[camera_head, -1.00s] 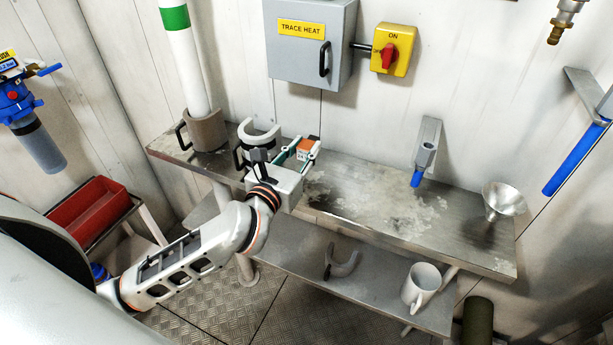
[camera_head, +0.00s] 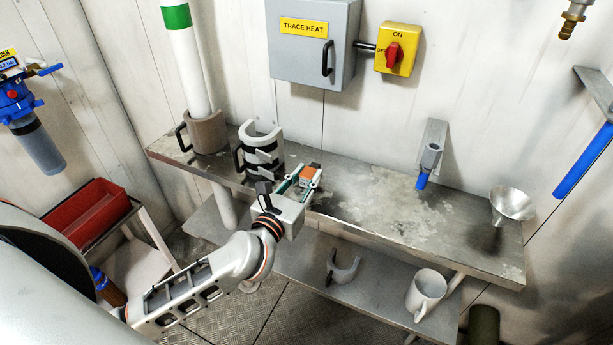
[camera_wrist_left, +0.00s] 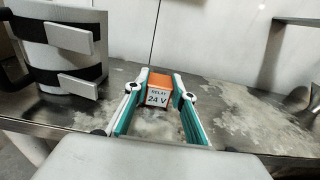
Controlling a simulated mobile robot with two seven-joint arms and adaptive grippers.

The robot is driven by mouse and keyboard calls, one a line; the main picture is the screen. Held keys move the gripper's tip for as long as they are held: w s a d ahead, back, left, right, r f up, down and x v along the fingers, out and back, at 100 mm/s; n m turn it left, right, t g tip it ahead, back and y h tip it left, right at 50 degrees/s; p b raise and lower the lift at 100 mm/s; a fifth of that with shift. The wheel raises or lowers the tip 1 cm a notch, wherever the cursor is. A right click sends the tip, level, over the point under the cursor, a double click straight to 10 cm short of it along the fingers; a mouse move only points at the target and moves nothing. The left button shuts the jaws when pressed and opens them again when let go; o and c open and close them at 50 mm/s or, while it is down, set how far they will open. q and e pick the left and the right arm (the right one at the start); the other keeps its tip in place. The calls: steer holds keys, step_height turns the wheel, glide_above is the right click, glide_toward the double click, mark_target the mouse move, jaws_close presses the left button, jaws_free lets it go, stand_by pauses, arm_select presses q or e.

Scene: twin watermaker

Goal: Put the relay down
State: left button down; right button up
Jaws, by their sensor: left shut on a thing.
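The relay (camera_head: 309,175) is a small orange block with a white front. From these views I cannot tell whether the relay's underside touches the bench top. My right gripper is not in view.
A black and white banded cylinder (camera_head: 262,158) stands just left of the gripper, and a brown holder (camera_head: 208,133) with a white pipe is further left. A blue-tipped tool (camera_head: 425,170) and a metal funnel (camera_head: 511,204) are to the right. The bench between is clear.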

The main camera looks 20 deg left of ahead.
arm_select(q)
steer(key=c, duration=1.7)
jaws_free()
steer(key=shift+f, duration=0.1)
